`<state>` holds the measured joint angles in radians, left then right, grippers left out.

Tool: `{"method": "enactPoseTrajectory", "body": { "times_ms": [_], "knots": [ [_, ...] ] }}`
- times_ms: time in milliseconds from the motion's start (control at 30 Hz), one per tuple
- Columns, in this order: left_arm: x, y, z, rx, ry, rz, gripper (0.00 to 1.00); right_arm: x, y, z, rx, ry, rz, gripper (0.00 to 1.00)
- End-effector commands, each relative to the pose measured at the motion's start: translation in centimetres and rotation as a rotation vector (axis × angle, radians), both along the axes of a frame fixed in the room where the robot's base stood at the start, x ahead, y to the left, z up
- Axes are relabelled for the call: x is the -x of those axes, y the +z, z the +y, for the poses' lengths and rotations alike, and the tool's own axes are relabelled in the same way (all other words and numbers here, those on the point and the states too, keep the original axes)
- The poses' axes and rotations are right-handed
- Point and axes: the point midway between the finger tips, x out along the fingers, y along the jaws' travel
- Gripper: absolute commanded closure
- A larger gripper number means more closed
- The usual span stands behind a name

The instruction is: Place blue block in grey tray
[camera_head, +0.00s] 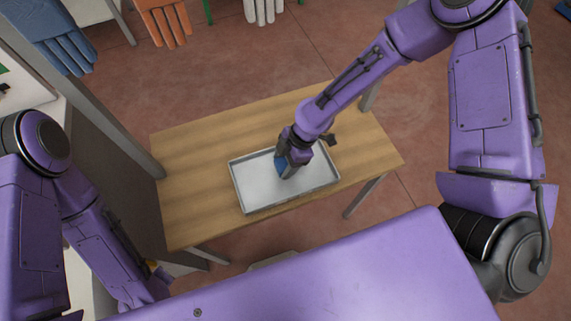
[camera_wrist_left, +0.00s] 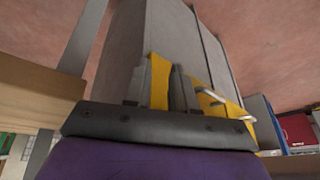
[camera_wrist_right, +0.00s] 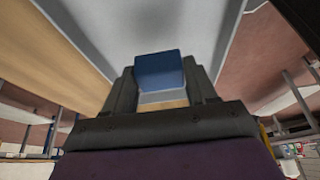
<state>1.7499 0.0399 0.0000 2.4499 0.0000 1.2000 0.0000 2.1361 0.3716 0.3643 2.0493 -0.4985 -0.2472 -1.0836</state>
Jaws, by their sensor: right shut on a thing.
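The blue block (camera_head: 281,164) is between the fingers of my right gripper (camera_head: 286,168), which is shut on it. In the right wrist view the block (camera_wrist_right: 160,70) sits between the two dark fingers. The grey tray (camera_head: 258,194) lies on the wooden table, and the block and gripper are over its inside, near the middle. I cannot tell whether the block touches the tray floor. My left gripper (camera_wrist_left: 164,85) shows in the left wrist view with its fingers a little apart and nothing held. It is hidden in the head view.
The wooden table (camera_head: 190,150) has bare room left of and behind the tray. A grey post (camera_head: 105,115) rises at its left side. A grey and yellow structure (camera_wrist_left: 160,40) is close to my left gripper. Gloves (camera_head: 166,22) hang at the back.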

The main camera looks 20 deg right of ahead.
Motion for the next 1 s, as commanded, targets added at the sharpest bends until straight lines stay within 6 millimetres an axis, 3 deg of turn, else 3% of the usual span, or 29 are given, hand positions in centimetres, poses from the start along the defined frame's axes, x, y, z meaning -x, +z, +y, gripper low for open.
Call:
{"method": "enactPoseTrajectory", "body": {
  "times_ms": [200,533,567,600,633,1000],
  "knots": [
    [0.0,1.2,0.0,0.0,0.0,0.0,0.75,0.1,-2.8,0.0,0.0,-0.003,0.002,0.73],
    [0.0,0.6,0.0,0.0,0.0,0.0,0.75,0.1,-3.4,0.0,0.0,-0.003,0.001,0.73],
    [0.0,0.7,0.0,0.0,0.0,0.0,0.75,0.0,-3.3,0.1,0.0,-0.002,0.001,0.37],
    [0.0,0.8,0.0,0.0,0.0,0.0,0.75,0.0,-3.2,0.0,0.0,-0.002,0.001,0.24],
    [0.0,0.8,0.0,0.0,0.0,0.0,0.75,0.0,-3.2,0.0,0.0,-0.003,0.001,0.18],
    [0.0,0.9,0.0,0.0,0.0,0.0,0.75,-0.1,-2.4,-0.2,0.0,-0.004,-0.002,0.18]
  ]
}}
